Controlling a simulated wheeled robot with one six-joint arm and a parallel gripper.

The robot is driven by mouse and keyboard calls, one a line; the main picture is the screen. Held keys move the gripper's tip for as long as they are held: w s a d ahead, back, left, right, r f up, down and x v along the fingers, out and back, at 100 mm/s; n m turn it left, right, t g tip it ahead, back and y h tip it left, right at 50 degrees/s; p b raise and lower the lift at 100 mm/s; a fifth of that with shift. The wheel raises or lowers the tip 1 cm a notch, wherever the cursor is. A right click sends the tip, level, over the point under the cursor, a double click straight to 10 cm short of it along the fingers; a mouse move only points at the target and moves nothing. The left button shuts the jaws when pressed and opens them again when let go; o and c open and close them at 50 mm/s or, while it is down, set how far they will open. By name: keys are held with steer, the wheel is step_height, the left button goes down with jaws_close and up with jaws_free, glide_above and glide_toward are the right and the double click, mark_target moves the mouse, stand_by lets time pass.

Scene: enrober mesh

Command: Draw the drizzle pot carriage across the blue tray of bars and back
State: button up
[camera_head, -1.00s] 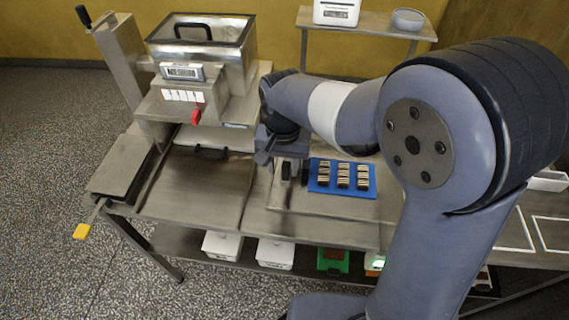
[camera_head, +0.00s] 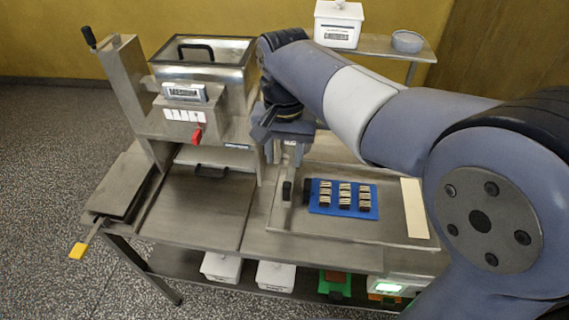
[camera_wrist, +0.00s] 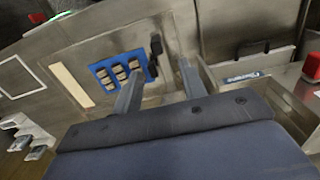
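The blue tray (camera_head: 313,207) lies flat on the metal table and holds several dark bars with pale stripes. In the wrist view the blue tray (camera_wrist: 95,72) shows beyond my fingers. A slim metal piece with an upright black grip (camera_head: 287,191) stands just left of the tray, with a second dark block beside the tray edge. I take this to be the drizzle pot carriage; the pot itself is not clearly seen. A black grip (camera_wrist: 154,46) shows beyond my fingertips in the wrist view. My gripper (camera_head: 287,160) is above and behind the grip. In the wrist view my gripper (camera_wrist: 162,68) has its fingers apart, with nothing between them.
A pale strip (camera_head: 414,208) lies right of the tray. A white box (camera_head: 338,25) and a grey bowl (camera_head: 407,41) stand on a back shelf. White bins sit below.

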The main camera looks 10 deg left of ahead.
mark_target(287, 185)
steer(key=shift+r, duration=0.1)
steer(key=f+b, duration=0.1)
steer(key=b, duration=0.1)
steer(key=shift+d+b, duration=0.1)
steer(key=shift+b, duration=0.3)
steer(key=shift+d+f+b, duration=0.1)
steer(key=shift+b, duration=0.95)
step_height(287, 185, down, 10)
steer(key=shift+d+f, duration=0.1)
steer(key=shift+f, duration=0.05)
jaws_close()
